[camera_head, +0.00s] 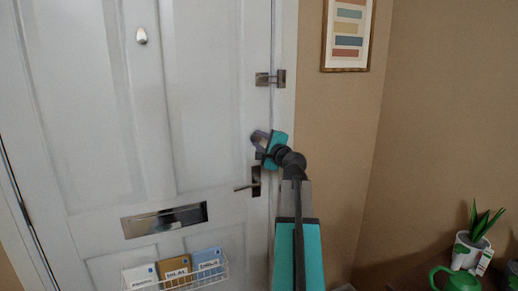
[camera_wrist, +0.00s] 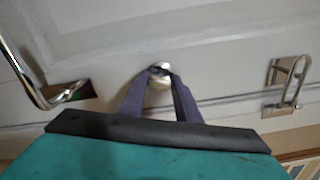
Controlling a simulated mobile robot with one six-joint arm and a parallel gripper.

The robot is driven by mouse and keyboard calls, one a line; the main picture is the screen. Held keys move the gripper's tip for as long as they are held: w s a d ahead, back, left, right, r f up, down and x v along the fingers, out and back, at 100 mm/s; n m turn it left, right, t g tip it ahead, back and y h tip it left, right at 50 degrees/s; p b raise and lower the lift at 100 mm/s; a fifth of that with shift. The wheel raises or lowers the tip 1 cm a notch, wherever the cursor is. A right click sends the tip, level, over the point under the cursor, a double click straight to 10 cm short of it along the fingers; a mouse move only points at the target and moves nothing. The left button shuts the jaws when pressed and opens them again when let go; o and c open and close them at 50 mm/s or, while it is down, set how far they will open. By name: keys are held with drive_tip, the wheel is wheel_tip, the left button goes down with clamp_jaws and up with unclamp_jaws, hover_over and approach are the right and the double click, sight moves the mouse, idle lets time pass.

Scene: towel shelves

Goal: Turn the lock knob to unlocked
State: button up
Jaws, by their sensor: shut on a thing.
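The lock knob (camera_wrist: 160,70) is a small shiny metal piece on the white door (camera_head: 148,80). In the wrist view it sits between the tips of my gripper (camera_wrist: 160,80). The two dark purple fingers are closed on it from both sides, and their tips hide part of it. In the head view my gripper (camera_head: 258,140) reaches the door's right edge, just above the dark handle plate, and covers the knob there. Which way the knob is turned cannot be told.
The lever handle (camera_head: 245,187) is just below my gripper; it shows at left in the wrist view (camera_wrist: 40,95). A metal latch (camera_head: 270,78) is above. A mail slot (camera_head: 165,220) and wire basket (camera_head: 178,284) are lower left. A plant (camera_head: 475,240) stands at right.

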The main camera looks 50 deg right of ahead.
drive_tip(key=n+b, duration=0.2)
drive_tip(key=shift+n+b, duration=0.3)
drive_tip(key=shift+r+n+b, duration=0.15)
drive_tip(key=shift+n+b, duration=0.25)
drive_tip(key=shift+n, duration=0.1)
drive_tip(key=shift+r, duration=0.1)
drive_tip(key=o, duration=1)
drive_tip(key=shift+o, duration=0.2)
drive_tip(key=shift+s, duration=0.1)
